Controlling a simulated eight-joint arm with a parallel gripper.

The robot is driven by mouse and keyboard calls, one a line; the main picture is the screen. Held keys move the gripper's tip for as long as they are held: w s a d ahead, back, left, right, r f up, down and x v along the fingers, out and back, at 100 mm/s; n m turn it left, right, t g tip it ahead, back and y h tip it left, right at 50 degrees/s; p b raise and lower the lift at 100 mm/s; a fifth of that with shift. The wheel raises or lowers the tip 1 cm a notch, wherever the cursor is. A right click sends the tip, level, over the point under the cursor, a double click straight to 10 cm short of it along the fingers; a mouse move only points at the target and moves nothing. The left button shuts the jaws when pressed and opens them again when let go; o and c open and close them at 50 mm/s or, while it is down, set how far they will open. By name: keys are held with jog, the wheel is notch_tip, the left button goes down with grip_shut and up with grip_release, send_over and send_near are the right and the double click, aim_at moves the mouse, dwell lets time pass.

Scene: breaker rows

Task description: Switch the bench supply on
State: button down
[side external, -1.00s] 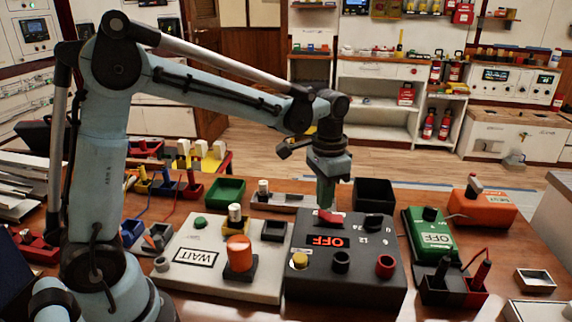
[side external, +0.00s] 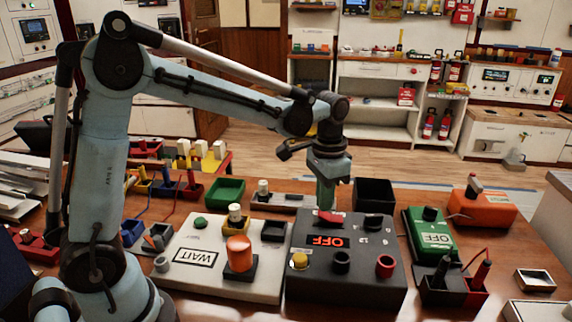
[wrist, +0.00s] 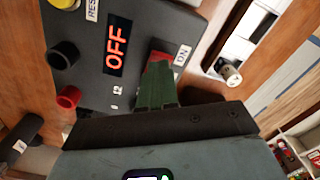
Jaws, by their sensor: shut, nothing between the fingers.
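A dark grey box (side external: 345,270) stands in the middle of the bench, with a lit red OFF display (side external: 328,241), a yellow button and black and red sockets. I take it as the bench supply. Its red switch (side external: 329,219) is at the back left of its top. In the wrist view the red switch (wrist: 160,57) is partly hidden by my fingers, beside an ON label (wrist: 182,55). My gripper (wrist: 158,72) is shut and empty, its tips right over or at the switch; I cannot tell whether they touch. It also shows in the side view (side external: 327,206).
A white WAIT panel (side external: 190,280) with an orange knob (side external: 239,254) is left of the box. A green OFF unit (side external: 432,240) and an orange unit (side external: 485,208) are on the right. A black bin (side external: 374,193) stands close behind the box.

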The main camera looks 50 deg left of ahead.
aim_at(319, 214)
jog(key=shift+f, duration=0.9)
dwell(0.4)
jog(key=shift+r, duration=3.55)
jog(key=shift+s+r+t, duration=0.2)
jog(key=shift+s+t, duration=0.1)
jog(key=shift+s, duration=0.25)
jog(key=s+a+f+n+t, duration=0.1)
jog(key=s+f+n+t, duration=0.1)
jog(key=s+t, duration=0.4)
jog(key=shift+s+f+n+t, duration=0.25)
jog(key=shift+s+n, duration=0.25)
jog(key=shift+s, duration=2.25)
